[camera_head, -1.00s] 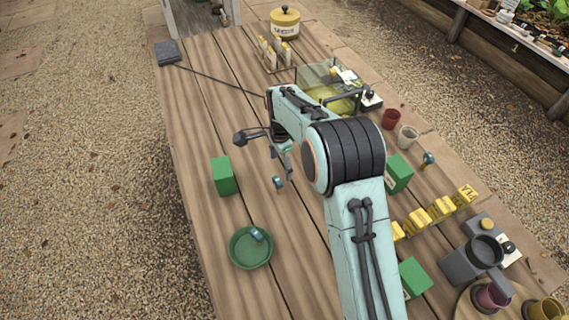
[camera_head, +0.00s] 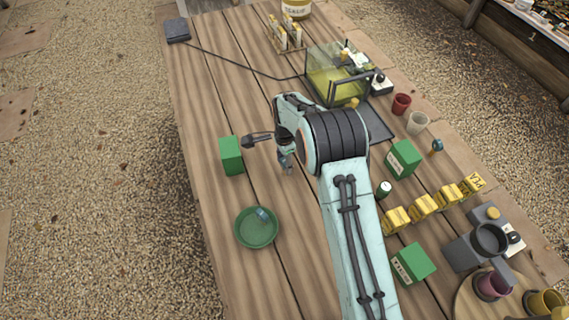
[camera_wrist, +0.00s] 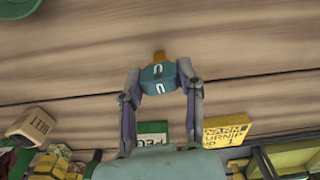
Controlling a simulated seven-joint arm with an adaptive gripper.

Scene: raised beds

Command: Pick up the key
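The key (camera_wrist: 160,77), with a teal head with white marks and an orange-brown end, shows in the wrist view. It is between the fingertips of my gripper (camera_wrist: 160,70), one finger on each side, very close to its edges. Whether both fingers press on it I cannot tell. In the head view my gripper (camera_head: 287,163) is low over the planks, right of a green box (camera_head: 230,155); the key is not clear there.
A green dish (camera_head: 256,242) with a small blue item (camera_head: 263,214) lies in front. A similar blue-topped item (camera_head: 437,146) is at the right. Green boxes (camera_head: 413,264), yellow blocks (camera_head: 423,206) and a glass tank (camera_head: 330,85) stand right and behind. The left planks are mostly clear.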

